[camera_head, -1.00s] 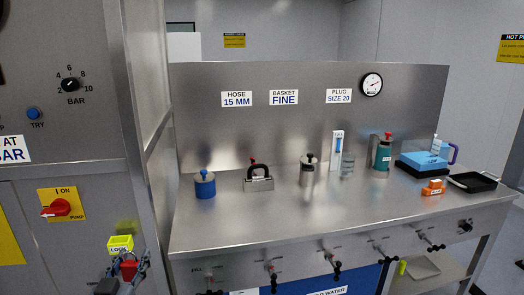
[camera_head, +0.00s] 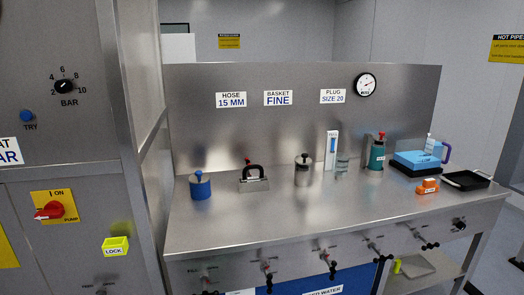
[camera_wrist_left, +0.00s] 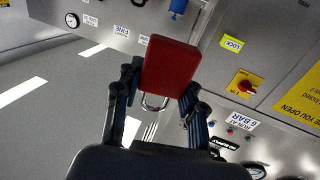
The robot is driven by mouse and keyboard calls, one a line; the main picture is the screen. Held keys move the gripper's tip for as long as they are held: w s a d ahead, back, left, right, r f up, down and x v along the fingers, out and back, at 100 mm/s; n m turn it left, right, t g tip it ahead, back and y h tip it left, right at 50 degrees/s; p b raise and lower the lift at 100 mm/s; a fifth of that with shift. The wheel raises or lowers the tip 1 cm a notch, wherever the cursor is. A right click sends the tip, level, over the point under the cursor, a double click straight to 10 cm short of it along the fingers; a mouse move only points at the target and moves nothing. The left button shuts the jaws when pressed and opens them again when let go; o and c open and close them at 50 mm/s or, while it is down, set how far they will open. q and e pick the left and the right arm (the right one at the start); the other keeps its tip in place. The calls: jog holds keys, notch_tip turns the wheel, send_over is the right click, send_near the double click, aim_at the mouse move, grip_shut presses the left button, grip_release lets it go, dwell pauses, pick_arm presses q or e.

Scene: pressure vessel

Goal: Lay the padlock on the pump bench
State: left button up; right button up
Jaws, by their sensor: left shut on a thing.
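The red padlock (camera_wrist_left: 170,62) is in my left gripper (camera_wrist_left: 163,84) in the left wrist view. The black fingers are shut on it from both sides. Its metal shackle shows between the fingers, toward the palm. Neither the padlock nor my left gripper shows in the head view. The pump bench (camera_head: 330,215) is a steel worktop with a bare front half in the head view. My right gripper is in neither current view.
Along the bench's back stand a blue canister (camera_head: 201,187), a black-handled block (camera_head: 253,181), a steel canister (camera_head: 303,172) and a teal canister (camera_head: 377,155). An orange block (camera_head: 427,186) and black tray (camera_head: 466,180) are at right. A yellow LOCK holder (camera_head: 115,246) is on the left cabinet.

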pick_arm(q)
jog(key=shift+s, duration=0.35)
jog(key=w+d+r+m+g+h, duration=0.2)
jog(key=w+d+m+g+h, duration=0.2)
jog(key=d+h, duration=0.4)
jog(key=w+d+r+m+g+h, duration=0.3)
jog(key=w+d+m+g+h, duration=0.1)
jog(key=d+m+h, duration=0.4)
jog(key=shift+d+m+g, duration=0.3)
jog(key=shift+d+g, duration=0.15)
jog(key=shift+g, duration=0.45)
jog(key=shift+a+m+g, duration=0.1)
jog(key=shift+m+g, duration=0.2)
jog(key=shift+g, duration=0.1)
